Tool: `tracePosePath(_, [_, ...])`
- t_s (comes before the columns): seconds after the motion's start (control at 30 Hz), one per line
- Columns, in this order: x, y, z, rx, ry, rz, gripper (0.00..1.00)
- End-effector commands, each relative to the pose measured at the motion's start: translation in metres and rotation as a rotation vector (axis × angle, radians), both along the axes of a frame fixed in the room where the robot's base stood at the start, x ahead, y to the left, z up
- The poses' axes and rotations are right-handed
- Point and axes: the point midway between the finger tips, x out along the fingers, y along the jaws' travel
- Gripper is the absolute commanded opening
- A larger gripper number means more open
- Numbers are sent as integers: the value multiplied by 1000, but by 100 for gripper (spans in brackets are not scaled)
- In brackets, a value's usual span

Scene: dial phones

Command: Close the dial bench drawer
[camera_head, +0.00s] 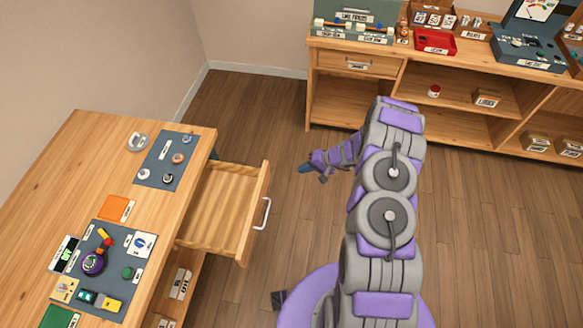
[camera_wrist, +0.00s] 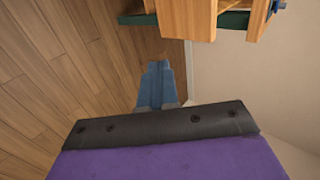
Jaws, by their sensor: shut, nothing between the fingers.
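The dial bench (camera_head: 92,150) is a wooden table on the left in the head view. Its drawer (camera_head: 222,208) is pulled well out to the right and looks empty. The drawer has a light metal handle (camera_head: 265,213) on its front. My gripper (camera_head: 305,169) is to the right of the drawer, apart from it, near the level of the drawer's far end. In the wrist view my gripper's blue fingers (camera_wrist: 155,82) are together with nothing between them. A wooden corner, probably of the drawer (camera_wrist: 190,18), shows at the top of the wrist view.
Mats with small parts, such as the dark upper mat (camera_head: 153,167), lie on the bench. A wooden shelf unit (camera_head: 352,64) with trays and boxes stands along the back right. The wooden floor (camera_head: 255,105) between bench and shelf is clear.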

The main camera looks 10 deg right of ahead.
Motion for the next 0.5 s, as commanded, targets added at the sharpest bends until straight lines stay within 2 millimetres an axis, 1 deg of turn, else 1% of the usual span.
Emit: tracePosePath(0.5, [22, 61, -65, 7, 2, 4, 0])
